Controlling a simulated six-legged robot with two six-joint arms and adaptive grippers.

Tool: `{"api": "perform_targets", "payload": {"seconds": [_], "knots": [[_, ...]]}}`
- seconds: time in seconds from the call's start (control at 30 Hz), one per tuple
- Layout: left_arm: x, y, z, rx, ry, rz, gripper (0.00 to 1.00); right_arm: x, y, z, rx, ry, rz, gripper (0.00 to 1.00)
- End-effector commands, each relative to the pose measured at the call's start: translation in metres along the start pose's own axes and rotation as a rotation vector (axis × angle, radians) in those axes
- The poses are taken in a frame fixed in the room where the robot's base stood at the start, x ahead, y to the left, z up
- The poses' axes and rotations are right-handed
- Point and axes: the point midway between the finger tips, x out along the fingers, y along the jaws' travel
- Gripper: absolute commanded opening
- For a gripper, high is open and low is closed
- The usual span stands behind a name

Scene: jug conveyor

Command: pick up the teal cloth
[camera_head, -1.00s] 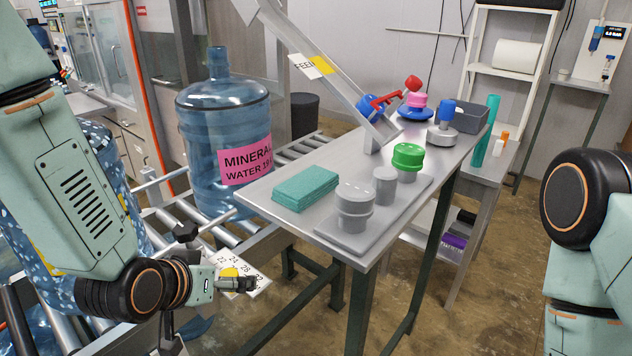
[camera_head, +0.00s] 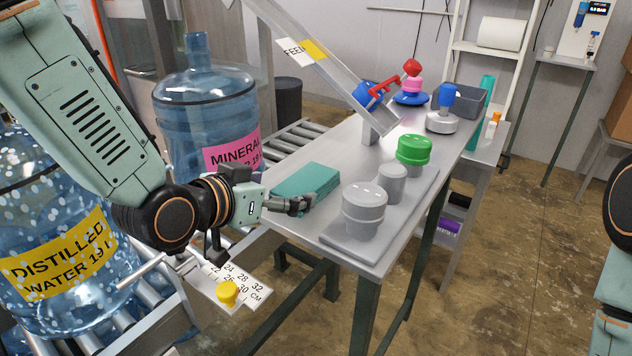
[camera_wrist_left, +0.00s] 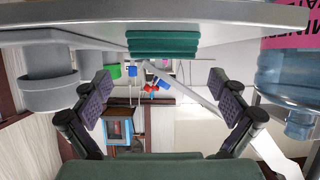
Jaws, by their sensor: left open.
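The teal cloth (camera_head: 308,179) is a folded, layered stack lying flat on the near left part of the grey metal table. It also shows in the left wrist view (camera_wrist_left: 163,44), at the top centre, on the tabletop, with the picture upside down. My left gripper (camera_head: 305,205) is at the near left edge of the cloth, close to the tabletop. In the left wrist view its two fingers (camera_wrist_left: 165,86) are spread wide, with the cloth ahead between them and nothing held. I cannot tell whether a finger touches the cloth. My right gripper is not in view.
Grey cylinders (camera_head: 363,210) and a green cap (camera_head: 413,149) stand on a grey plate right of the cloth. A sloped chute (camera_head: 325,70) comes down behind it. Large water jugs (camera_head: 205,110) stand on the roller conveyor (camera_head: 290,140) to the left.

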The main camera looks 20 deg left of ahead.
Motion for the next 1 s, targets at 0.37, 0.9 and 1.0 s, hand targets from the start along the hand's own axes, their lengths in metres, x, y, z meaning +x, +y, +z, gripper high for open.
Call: {"api": "perform_targets", "payload": {"seconds": [0.37,0.9,1.0], "knots": [[0.018,0.002,-0.002,0.038,0.018,0.001,0.97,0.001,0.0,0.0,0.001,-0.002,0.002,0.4],[0.074,-0.001,-0.005,0.036,0.02,0.005,0.97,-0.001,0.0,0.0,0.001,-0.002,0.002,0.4],[0.076,-0.002,-0.005,0.034,0.02,0.005,0.97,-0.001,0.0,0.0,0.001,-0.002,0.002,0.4]]}}
